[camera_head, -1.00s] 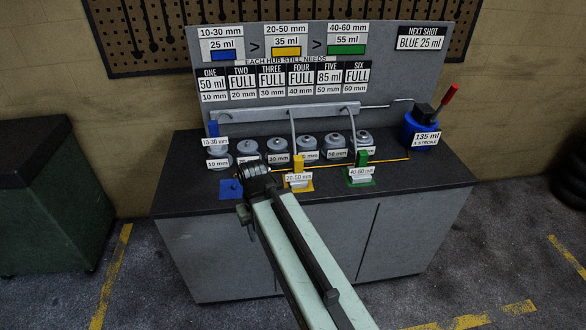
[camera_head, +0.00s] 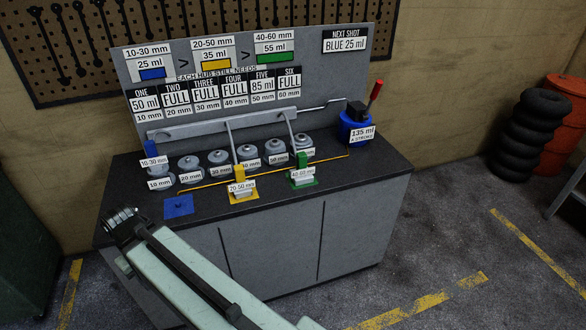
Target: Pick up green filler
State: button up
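The green filler (camera_head: 301,158) stands upright on its green pad (camera_head: 303,184) on the bench top, right of the yellow one, with a "40-60 mm" label on its front. My gripper (camera_head: 122,220) is at the bench's front left corner, well to the left of the green filler and apart from it. Its fingers are small and dark, so I cannot tell whether they are open or shut. I see nothing held in it.
The yellow filler (camera_head: 239,174) stands on its pad. The blue filler (camera_head: 151,149) is by the leftmost hub, and the blue pad (camera_head: 179,207) is bare. Several grey hubs (camera_head: 247,154) line up behind the fillers. A blue pump (camera_head: 354,127) with a red handle stands at right.

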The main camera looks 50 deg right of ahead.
aim_at(303, 175)
jog(key=u, duration=0.05)
jog(key=i, duration=0.95)
jog(key=z, duration=0.1)
